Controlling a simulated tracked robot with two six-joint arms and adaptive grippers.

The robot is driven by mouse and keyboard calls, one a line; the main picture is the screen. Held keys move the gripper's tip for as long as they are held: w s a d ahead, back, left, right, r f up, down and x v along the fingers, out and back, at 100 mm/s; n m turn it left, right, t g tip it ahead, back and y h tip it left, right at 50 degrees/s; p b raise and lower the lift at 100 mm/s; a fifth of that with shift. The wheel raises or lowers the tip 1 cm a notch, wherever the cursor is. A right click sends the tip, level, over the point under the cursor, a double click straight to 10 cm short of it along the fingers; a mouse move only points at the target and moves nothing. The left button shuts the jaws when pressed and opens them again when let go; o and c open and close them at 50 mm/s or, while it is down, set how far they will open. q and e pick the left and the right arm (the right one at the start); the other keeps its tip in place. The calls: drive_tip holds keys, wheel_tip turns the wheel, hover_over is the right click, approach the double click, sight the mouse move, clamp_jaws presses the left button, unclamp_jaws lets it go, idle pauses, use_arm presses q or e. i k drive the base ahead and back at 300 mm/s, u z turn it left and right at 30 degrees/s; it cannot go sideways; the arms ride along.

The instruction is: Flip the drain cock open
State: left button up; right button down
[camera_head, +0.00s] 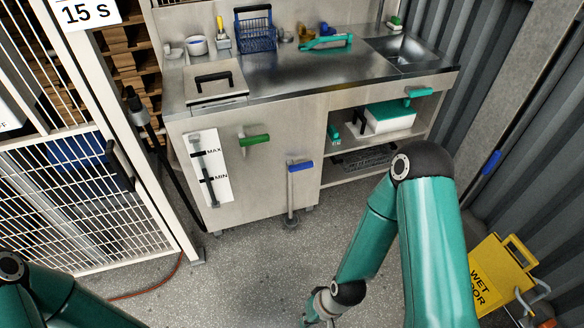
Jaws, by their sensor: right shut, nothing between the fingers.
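A blue lever handle (300,166) sits on the front of the steel washer cabinet (265,185), on top of a vertical grey pipe (290,200) that runs down to the floor; it looks like the drain cock. The handle lies roughly level, pointing right. A second lever with a green handle (254,140) sits higher and to the left, also roughly level. My right gripper (320,312) is low at the bottom edge of the view, shut and empty, well apart from both levers and partly cut off. My left arm shows at the lower left; its gripper is out of view.
A MAX/MIN level gauge (222,168) is left of the levers. The worktop (300,72) holds a blue basket (255,35) and a sink (405,50). A yellow wet-floor sign (485,275) stands at right, a white mesh gate (75,190) at left. The floor before the cabinet is clear.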

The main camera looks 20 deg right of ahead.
sight(291, 168)
drive_tip(key=u, duration=0.2)
drive_tip(key=i, duration=1.4)
drive_tip(key=z, duration=0.35)
